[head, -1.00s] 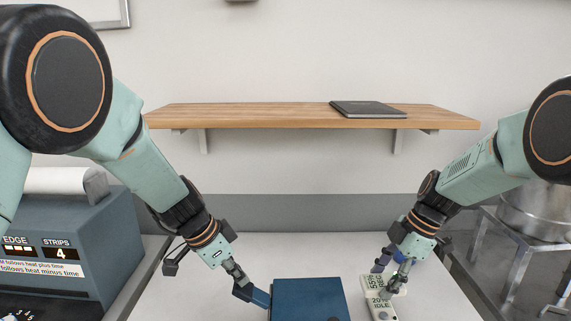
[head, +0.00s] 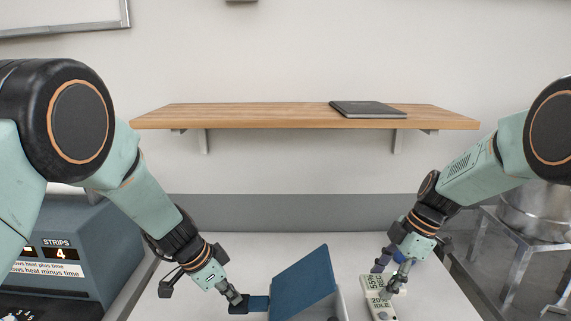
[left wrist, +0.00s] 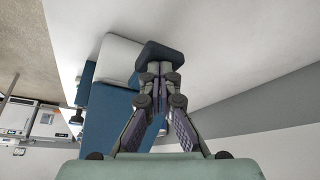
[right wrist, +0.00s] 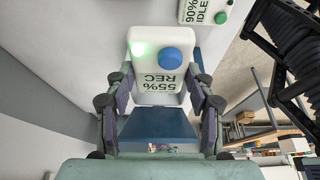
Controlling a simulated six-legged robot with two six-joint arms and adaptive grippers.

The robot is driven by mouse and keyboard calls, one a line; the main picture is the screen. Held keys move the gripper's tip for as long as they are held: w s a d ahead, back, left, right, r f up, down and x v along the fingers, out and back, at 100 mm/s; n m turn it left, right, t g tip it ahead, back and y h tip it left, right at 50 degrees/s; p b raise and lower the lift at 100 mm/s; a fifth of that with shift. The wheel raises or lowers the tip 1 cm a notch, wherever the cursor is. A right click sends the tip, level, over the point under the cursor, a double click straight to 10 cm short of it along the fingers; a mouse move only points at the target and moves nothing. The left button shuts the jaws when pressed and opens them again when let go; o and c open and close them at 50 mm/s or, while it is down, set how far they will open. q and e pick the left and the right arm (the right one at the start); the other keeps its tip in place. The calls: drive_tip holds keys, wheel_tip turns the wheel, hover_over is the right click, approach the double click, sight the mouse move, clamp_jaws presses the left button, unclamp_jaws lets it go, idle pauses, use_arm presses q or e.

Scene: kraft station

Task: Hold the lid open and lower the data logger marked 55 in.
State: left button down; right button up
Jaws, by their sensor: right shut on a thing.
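The blue lid (head: 303,284) of a box (head: 343,301) stands tilted up, its right edge higher. A sliver of the white box shows beside it. My left gripper (head: 243,303) is shut on the dark tab (head: 260,303) at the lid's left edge; the tab also shows between its fingertips in the left wrist view (left wrist: 160,54). My right gripper (head: 398,277) is shut on the white data logger marked 55 (head: 371,283), right of the box. In the right wrist view this logger (right wrist: 161,84) reads 55% REC, with a blue knob and green light. I cannot tell whether it is off the table.
Another white logger marked IDLE (head: 381,309) lies just in front of the held one. In the right wrist view a logger reading 90% IDLE (right wrist: 196,11) has a green knob. A blue machine (head: 88,245) stands at left, metal stand at right. The white table (head: 255,250) behind the box is clear.

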sight(239, 307)
use_arm(q)
drive_tip(key=shift+f, duration=0.85)
drive_tip(key=shift+s+x, duration=0.2)
drive_tip(key=shift+x, duration=0.7)
drive_tip(key=shift+d+f, duration=0.25)
drive_tip(key=shift+f, duration=0.5)
use_arm(e)
drive_tip(key=shift+a, duration=0.15)
drive_tip(key=shift+a, duration=6.15)
drive_tip(key=shift+f, duration=2.2)
drive_tip(key=o, duration=1.3)
drive_tip(key=shift+c, duration=0.2)
